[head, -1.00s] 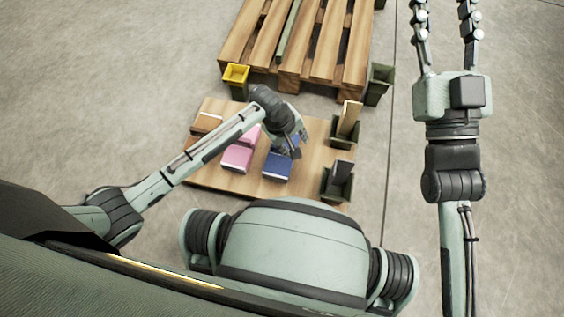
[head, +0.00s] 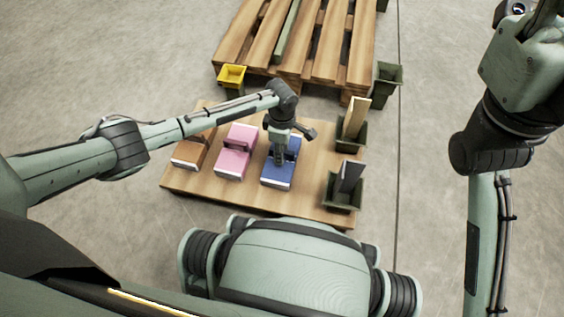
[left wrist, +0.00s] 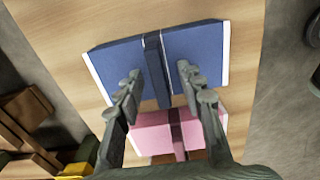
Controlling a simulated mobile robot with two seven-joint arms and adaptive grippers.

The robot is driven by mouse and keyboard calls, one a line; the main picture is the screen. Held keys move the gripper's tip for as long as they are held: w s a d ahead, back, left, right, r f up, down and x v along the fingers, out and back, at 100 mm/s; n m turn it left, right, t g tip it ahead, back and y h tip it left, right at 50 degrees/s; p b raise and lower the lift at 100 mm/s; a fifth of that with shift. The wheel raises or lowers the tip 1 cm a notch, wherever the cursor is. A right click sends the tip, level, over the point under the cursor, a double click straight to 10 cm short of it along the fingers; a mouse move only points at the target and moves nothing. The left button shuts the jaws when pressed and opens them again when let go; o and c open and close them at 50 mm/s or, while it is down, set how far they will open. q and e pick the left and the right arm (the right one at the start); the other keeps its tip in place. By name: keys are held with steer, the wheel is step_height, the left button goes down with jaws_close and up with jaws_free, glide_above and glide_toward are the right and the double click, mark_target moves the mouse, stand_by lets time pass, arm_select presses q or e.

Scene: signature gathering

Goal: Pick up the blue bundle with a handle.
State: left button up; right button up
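The blue bundle (head: 277,176) lies on the wooden board, partly hidden behind my left gripper (head: 281,158) in the head view. In the left wrist view, the blue bundle (left wrist: 203,48) has white edges and a dark raised handle (left wrist: 154,75) across its middle. My left gripper (left wrist: 158,78) is over the bundle with its two fingers apart, one on each side of the handle. I see a gap between each finger and the handle. My right arm is at the right of the head view, and its fingers are out of the frame.
A pink bundle (head: 233,163) and an orange-brown one (head: 187,155) lie to the left on the board (head: 310,187). Dark green bins (head: 342,198) with upright boards stand at the right. A yellow-topped bin (head: 232,76) and a wooden pallet (head: 300,50) are behind.

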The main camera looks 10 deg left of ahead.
arm_select(q)
steer(key=shift+f, duration=0.25)
steer(key=shift+c, duration=0.6)
jaws_close()
